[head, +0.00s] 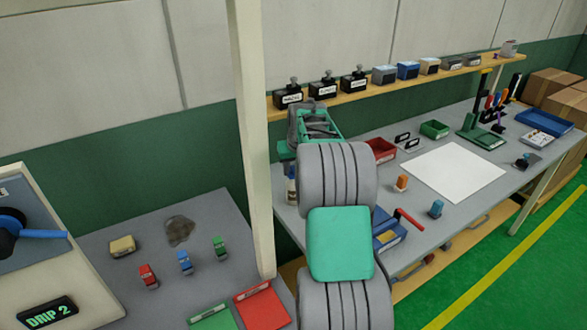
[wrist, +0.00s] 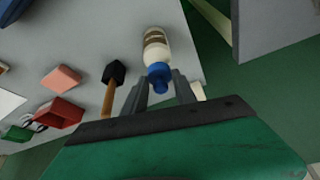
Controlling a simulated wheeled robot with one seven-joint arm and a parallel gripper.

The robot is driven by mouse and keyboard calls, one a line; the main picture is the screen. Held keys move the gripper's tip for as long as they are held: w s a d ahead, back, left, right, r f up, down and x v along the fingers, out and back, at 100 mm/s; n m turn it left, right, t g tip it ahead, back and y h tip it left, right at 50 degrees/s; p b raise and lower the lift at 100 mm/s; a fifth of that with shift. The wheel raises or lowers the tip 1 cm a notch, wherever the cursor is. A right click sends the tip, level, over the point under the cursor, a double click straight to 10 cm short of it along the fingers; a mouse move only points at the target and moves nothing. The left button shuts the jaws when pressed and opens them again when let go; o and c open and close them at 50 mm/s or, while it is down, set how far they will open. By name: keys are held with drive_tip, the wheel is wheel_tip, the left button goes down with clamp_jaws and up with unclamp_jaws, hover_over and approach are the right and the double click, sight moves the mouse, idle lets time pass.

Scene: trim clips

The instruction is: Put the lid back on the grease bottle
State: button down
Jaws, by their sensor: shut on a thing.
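The grease bottle (wrist: 156,42) is white with a brown label. In the wrist view it stands on the grey bench, just beyond my fingertips. In the head view a small part of the bottle (head: 291,188) shows at the left of my arm. My gripper (wrist: 163,88) is shut on the blue lid (wrist: 160,74), which lies between the fingers. The lid overlaps the bottle's top end in the wrist view. I cannot tell whether they touch.
A mallet (wrist: 114,72) with a black head lies beside the bottle. A red bin (head: 381,149) and a green bin (head: 435,129) stand further along the bench. A post (head: 251,130) rises left of my arm. A shelf (head: 410,78) runs above the bench's back.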

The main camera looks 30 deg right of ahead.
idle(0.4)
drive_tip(key=shift+c, duration=2.2)
unclamp_jaws()
drive_tip(key=shift+r+p, duration=2.3)
drive_tip(key=shift+r, duration=1.2)
drive_tip(key=shift+c, duration=0.4)
clamp_jaws()
